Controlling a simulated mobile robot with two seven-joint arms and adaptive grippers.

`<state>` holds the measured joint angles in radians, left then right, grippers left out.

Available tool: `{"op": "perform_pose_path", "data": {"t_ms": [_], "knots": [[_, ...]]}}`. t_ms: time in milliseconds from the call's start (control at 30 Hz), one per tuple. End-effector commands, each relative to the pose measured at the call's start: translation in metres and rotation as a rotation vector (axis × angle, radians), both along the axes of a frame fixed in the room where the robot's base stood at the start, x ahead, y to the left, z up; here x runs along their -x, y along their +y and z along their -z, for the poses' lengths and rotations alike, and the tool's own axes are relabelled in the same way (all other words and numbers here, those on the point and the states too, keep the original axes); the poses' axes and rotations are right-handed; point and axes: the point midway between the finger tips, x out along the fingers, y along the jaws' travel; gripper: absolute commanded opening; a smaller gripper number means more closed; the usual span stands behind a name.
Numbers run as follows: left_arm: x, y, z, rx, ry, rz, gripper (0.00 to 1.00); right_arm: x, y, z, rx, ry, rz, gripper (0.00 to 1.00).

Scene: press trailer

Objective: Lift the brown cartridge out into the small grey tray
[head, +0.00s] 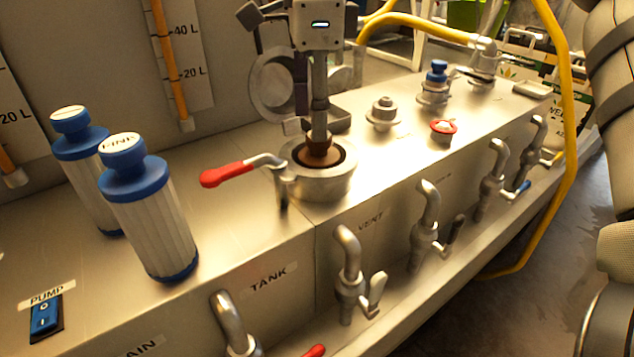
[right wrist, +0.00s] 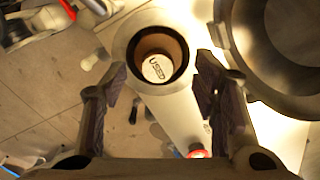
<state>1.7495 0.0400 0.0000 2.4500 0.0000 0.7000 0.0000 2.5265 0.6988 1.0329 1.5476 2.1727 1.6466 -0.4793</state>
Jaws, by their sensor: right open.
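The brown cartridge (head: 321,160) sits inside the round metal housing (head: 322,187) on the bench top. In the right wrist view its pale top (right wrist: 157,67) reads "USED", deep in the dark-rimmed opening. My right gripper (head: 319,118) points down above the housing. Its fingers stand apart, and in the right wrist view the opening shows between them (right wrist: 162,72). It holds nothing. Whether the fingertips are level with the rim is hard to tell. A small grey tray (head: 530,90) lies at the far right end of the bench. My left gripper is out of view.
The housing's round lid (head: 273,88) stands open behind it. A red-handled clamp (head: 228,174) sticks out to the left. Two blue-capped filters (head: 147,215) stand at the left. Fittings, a red knob (head: 443,128) and a yellow hose (head: 568,120) lie toward the tray.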

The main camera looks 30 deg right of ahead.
Motion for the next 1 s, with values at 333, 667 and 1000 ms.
{"op": "perform_pose_path", "data": {"t_ms": [333,667,1000], "knots": [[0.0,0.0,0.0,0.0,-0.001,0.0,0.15,0.004,-0.003,0.039,0.0,-0.001,0.001,0.54],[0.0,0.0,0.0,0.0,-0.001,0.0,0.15,0.004,-0.003,0.038,0.0,-0.001,0.001,0.04],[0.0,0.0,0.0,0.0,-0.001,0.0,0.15,0.004,-0.003,0.038,0.0,-0.001,0.001,0.0]]}}
